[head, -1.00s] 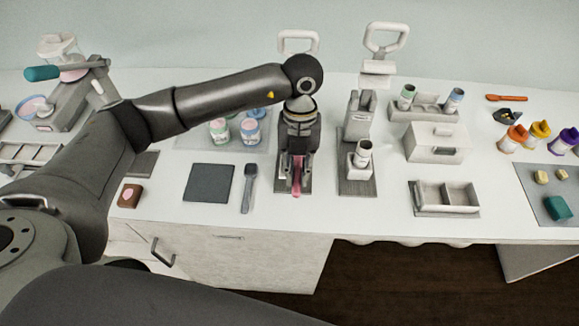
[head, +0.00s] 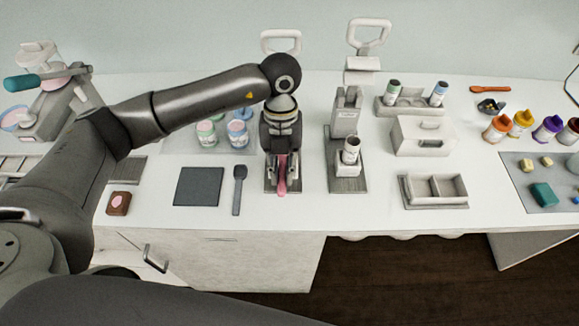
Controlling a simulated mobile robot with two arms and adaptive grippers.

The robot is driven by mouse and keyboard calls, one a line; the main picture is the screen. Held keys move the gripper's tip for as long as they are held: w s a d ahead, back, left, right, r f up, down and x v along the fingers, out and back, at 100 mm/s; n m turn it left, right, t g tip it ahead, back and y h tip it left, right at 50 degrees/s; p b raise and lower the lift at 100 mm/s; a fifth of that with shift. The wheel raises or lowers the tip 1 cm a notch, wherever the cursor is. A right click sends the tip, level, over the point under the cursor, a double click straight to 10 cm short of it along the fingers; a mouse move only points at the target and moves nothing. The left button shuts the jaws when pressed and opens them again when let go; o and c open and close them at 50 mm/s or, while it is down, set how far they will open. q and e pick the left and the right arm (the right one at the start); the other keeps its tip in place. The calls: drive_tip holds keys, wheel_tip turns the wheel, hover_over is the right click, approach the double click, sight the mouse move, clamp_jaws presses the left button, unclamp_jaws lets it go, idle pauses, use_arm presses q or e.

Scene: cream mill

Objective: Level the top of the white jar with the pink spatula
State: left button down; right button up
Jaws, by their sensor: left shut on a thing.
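My left gripper (head: 282,160) points down over the left of two grey base plates (head: 271,185). It is shut on the pink spatula (head: 282,181), whose pink part shows below and between the fingers. A white jar (head: 351,152) stands upright in the holder of the neighbouring press, to the right of the gripper and apart from it. Whatever stands directly under or behind my left gripper is hidden, so I cannot tell whether the spatula touches anything there. My right gripper is not in view.
A dark square mat (head: 199,187) and a grey spatula (head: 239,190) lie left of the gripper. A white divided tray (head: 435,203) and a white box (head: 422,137) are at right. The counter's front strip is clear.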

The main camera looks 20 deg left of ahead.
use_arm(q)
drive_tip(key=s+a+r+p, duration=0.1)
drive_tip(key=a+r+p, duration=0.1)
drive_tip(key=r, duration=0.3)
drive_tip(key=shift+a+p, duration=0.4)
drive_tip(key=shift+a, duration=0.4)
idle(0.6)
drive_tip(key=shift+s, duration=0.1)
